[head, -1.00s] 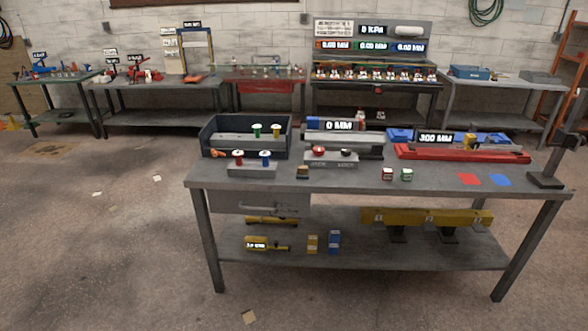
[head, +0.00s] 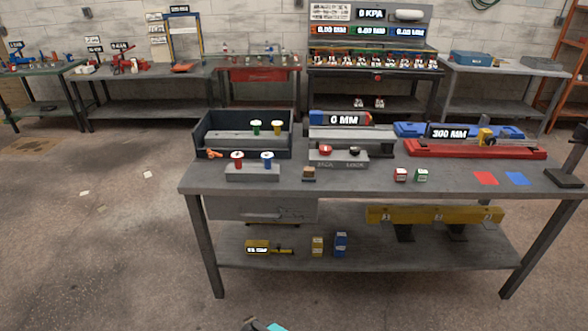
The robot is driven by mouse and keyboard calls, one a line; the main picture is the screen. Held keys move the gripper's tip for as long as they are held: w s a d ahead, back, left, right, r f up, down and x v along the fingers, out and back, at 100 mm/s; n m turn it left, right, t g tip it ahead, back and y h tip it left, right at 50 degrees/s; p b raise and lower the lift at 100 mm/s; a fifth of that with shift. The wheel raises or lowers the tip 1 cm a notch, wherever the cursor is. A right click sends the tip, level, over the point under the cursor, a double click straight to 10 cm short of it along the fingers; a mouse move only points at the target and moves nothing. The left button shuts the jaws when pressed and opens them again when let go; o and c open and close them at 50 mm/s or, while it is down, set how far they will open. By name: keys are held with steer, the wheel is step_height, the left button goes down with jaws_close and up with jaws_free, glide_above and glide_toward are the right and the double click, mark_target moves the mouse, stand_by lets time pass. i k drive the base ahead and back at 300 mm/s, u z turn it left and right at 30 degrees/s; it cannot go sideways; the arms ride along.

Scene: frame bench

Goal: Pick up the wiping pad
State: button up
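A small block with a tan top and dark base (head: 309,173), which looks like the wiping pad, lies near the front edge of the grey workbench (head: 450,184) in the head view. It sits between the grey stand with red and blue knobs and the grey two-button box. Nothing touches it. A dark and teal part at the bottom edge seems to be the tip of my arm, well below and in front of the bench. My gripper's fingers cannot be made out.
The knob stand (head: 252,173) is left of the block and the button box (head: 338,158) is behind it. Red and green cubes (head: 400,175) are to the right. A dark open bin (head: 203,135) and a red rail (head: 470,149) stand farther back. Bare bench top lies right of the block.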

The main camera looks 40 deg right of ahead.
mark_target(309, 175)
steer(key=u, duration=0.15)
steer(key=i, duration=0.95)
steer(key=z, duration=0.15)
